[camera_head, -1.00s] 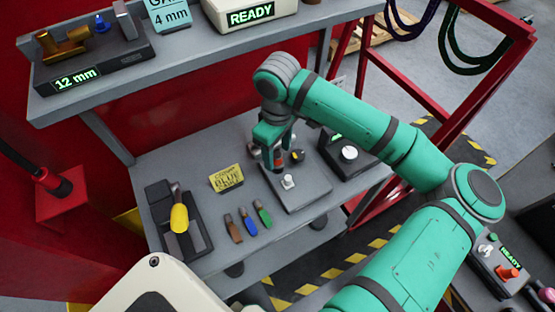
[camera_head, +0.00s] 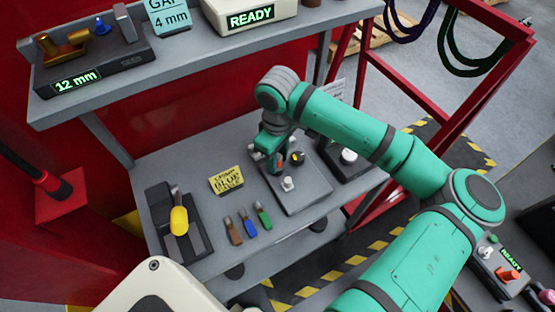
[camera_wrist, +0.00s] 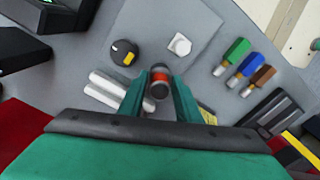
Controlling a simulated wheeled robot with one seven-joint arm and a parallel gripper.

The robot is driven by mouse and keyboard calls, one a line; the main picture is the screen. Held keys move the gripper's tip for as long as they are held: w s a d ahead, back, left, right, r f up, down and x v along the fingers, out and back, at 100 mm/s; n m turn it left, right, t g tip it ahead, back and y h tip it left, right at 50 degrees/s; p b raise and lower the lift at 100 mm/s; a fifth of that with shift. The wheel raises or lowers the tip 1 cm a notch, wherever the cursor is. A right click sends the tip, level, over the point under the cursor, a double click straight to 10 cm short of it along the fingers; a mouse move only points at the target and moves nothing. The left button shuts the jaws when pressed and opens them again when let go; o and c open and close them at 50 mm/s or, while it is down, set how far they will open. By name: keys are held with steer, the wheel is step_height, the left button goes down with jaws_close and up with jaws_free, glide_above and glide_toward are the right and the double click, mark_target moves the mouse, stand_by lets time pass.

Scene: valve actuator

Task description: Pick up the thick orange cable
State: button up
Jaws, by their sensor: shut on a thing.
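My gripper (camera_wrist: 159,85) is shut on a short, thick, dark cylinder with an orange-red band (camera_wrist: 160,85), which looks like the thick orange cable. In the wrist view it sits end-on between the fingertips; its far end is hidden. In the head view my gripper (camera_head: 270,148) is over the left part of a grey panel (camera_head: 306,192) on the lower shelf, and an orange-red bit shows beside the fingers. I cannot tell whether the held piece still touches the panel.
The panel bears a black knob (camera_wrist: 124,52) with a yellow mark and a white knob (camera_wrist: 179,45). Silver cylinders (camera_wrist: 107,86) lie close by. Brown, blue and green pieces (camera_head: 249,228), a yellow sign (camera_head: 226,180) and a yellow-handled device (camera_head: 179,221) stand left. The upper shelf (camera_head: 180,66) overhangs behind.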

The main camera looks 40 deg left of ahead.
steer(key=shift+r, duration=0.5)
step_height(320, 180, up, 2)
steer(key=shift+r, duration=0.1)
steer(key=s+d+r, duration=0.8)
steer(key=d+r, duration=0.1)
steer(key=d, duration=0.2)
steer(key=shift+s+r, duration=0.2)
steer(key=shift+r, duration=0.2)
steer(key=shift+d, duration=0.1)
